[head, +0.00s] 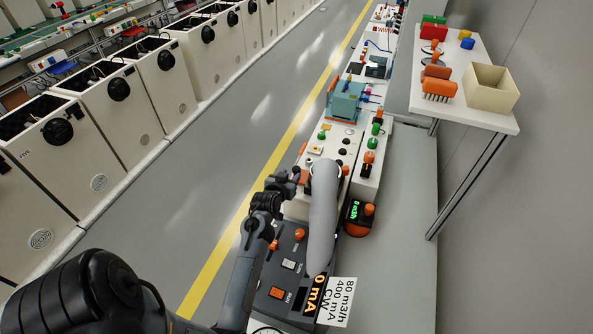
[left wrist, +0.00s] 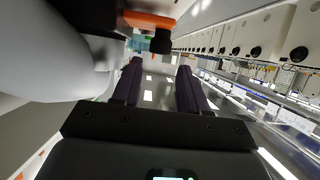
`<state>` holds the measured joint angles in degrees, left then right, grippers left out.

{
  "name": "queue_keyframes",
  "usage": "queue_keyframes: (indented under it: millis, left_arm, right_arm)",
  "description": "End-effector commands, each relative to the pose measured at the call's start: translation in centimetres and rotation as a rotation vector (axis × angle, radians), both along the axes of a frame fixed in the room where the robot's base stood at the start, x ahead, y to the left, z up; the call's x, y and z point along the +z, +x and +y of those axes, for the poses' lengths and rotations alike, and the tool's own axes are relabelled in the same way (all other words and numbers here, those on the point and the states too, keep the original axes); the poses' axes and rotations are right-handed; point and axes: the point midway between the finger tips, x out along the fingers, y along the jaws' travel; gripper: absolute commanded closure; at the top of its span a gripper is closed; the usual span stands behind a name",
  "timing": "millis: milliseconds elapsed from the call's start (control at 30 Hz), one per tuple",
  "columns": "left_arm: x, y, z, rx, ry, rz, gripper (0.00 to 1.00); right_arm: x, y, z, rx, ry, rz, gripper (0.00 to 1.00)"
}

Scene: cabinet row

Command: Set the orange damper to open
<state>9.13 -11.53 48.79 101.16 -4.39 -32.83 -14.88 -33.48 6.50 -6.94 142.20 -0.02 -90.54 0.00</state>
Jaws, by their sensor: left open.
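The orange damper lever (left wrist: 150,19), with a black end, sticks out beside a pale grey duct (left wrist: 60,50) at the top of the left wrist view. In the head view the grey curved duct (head: 323,205) rises over a dark control box. My left gripper (head: 291,178) is just left of the duct's upper part. In the left wrist view its two dark fingers (left wrist: 160,68) are apart with nothing between them, and the lever appears above the fingertips, not gripped. In the head view the lever is hard to make out behind the gripper. My right gripper is not in view.
The dark control box (head: 290,250) has orange knobs, a "0 mA" display and a white label (head: 340,302) reading 80 m3/h, 400 mA, CW. A small meter (head: 358,216) stands right of the duct. A white shelf (head: 470,115) holds a bin. The floor left is clear.

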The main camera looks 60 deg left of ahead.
Motion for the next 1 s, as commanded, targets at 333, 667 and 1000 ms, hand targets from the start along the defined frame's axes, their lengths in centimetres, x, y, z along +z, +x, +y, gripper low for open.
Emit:
queue_keyframes:
  millis: [333, 667, 1000]
  left_arm:
    - [-2.1, 4.1, 3.2, 0.000, -0.001, -0.001, 0.57]
    - [-3.1, 5.8, 4.5, -0.001, 0.000, 0.001, 0.57]
    - [-3.1, 5.9, 4.5, 0.000, 0.001, 0.001, 0.63]
  right_arm:
    - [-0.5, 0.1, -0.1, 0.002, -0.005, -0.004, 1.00]
    - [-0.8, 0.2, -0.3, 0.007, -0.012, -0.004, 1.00]
    - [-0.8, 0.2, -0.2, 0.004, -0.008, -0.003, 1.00]
